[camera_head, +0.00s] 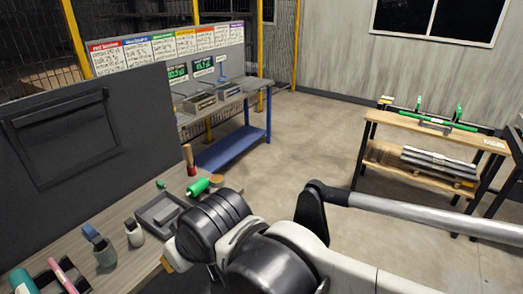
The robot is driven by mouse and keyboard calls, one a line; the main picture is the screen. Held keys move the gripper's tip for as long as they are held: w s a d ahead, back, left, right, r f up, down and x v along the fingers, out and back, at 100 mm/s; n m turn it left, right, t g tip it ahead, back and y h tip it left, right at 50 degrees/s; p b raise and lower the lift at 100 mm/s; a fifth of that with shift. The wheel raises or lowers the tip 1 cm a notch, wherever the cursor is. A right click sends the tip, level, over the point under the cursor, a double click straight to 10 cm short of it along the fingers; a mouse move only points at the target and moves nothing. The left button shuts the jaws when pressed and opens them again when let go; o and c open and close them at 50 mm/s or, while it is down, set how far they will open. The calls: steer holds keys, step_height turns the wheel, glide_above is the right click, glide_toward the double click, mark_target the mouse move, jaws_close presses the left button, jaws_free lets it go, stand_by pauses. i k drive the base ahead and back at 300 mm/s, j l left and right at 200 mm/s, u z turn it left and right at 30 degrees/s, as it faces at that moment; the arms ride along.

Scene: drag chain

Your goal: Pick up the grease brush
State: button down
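A slim upright thing with a wooden handle (188,154) and a red lower part stands near the far end of the grey workbench (125,200). It may be the grease brush, but its bristles cannot be made out. A green cylinder (198,187) lies close in front of it, next to a small round tan piece (217,181). My arm crosses the lower middle of the view, and its dark joint covers part of the bench's right edge. My gripper does not show.
A grey tray (148,217), grey cups (136,237), a teal cylinder (21,281) and a pink item (63,276) are on the bench. A dark panel (60,150) rises behind. A blue-legged table (228,150) and wooden rack (425,130) stand beyond; open floor lies between.

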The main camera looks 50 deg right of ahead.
mark_target(187, 147)
steer(key=z, duration=0.75)
steer(key=i+l+u, duration=0.1)
steer(key=i+l, duration=0.2)
steer(key=i, duration=0.3)
steer(key=i+l, duration=0.35)
steer(key=i, duration=0.2)
steer(key=i+l+u, duration=0.15)
steer(key=i+l, duration=0.2)
steer(key=i, duration=0.25)
